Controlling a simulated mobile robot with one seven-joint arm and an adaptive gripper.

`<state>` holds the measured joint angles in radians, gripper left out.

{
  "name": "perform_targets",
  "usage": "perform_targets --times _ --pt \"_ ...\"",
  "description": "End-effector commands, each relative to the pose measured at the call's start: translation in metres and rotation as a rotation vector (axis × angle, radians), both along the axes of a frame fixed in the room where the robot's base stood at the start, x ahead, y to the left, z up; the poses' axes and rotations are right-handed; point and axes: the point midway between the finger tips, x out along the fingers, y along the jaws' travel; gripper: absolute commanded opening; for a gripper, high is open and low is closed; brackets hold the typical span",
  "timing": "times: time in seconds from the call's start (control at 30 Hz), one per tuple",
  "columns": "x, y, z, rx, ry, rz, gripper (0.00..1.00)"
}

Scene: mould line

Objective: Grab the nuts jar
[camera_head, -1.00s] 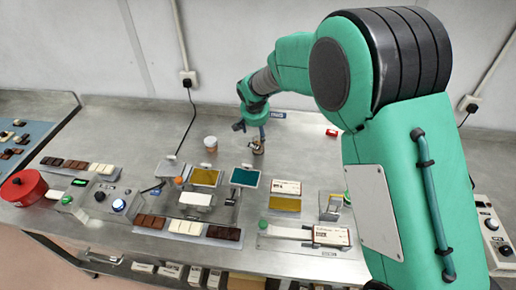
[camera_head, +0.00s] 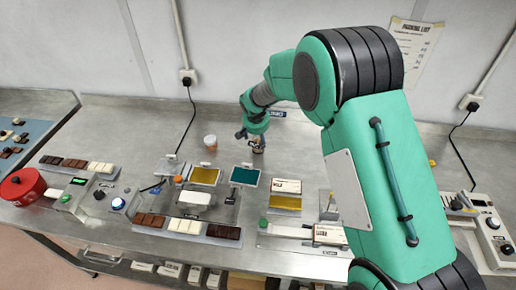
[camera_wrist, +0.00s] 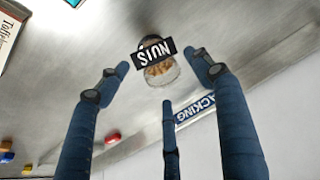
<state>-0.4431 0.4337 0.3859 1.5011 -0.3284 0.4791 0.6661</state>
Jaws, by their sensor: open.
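The nuts jar (camera_wrist: 160,70) is a small clear jar with brown contents and a black "NUTS" label; it stands on the steel bench. In the head view the jar (camera_head: 258,148) is at the back middle of the bench, partly hidden by my gripper (camera_head: 252,138). In the wrist view my gripper (camera_wrist: 160,82) is open, its blue fingers spread on both sides of the jar and a third finger below it in the picture. Nothing is held. Whether any finger touches the jar cannot be told.
A small pale cup (camera_head: 210,142) stands left of the jar. A teal mould (camera_head: 244,176) and an ochre mould (camera_head: 204,175) lie in front. A red item (camera_wrist: 112,137) lies on the bench in the wrist view. A red pot (camera_head: 22,186) is at far left.

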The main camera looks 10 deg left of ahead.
Motion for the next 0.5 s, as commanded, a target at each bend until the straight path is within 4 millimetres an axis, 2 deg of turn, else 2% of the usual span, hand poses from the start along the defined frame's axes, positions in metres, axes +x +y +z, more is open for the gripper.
perform_targets --times 0.5 --pt "0.0026 0.0002 -0.0064 0.0 0.0 0.001 0.66"
